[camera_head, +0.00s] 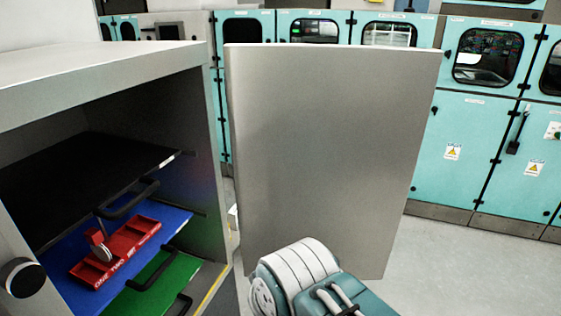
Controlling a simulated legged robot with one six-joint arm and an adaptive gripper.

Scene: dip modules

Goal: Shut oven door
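The oven (190,92) is a grey box on the left with its front open. Its door (325,140) is a plain grey panel that stands wide open in the middle of the head view, hinged near the oven's right side. My arm shows at the bottom centre, in front of the door's lower part. My gripper is not visible, so I cannot see whether it touches the door.
Inside the oven are a black shelf (85,175), a blue shelf (62,232) and a green shelf (160,285) with dark handles. A red tray (125,247) lies on the blue shelf. Teal cabinets (455,155) line the back. Floor (450,270) is clear at right.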

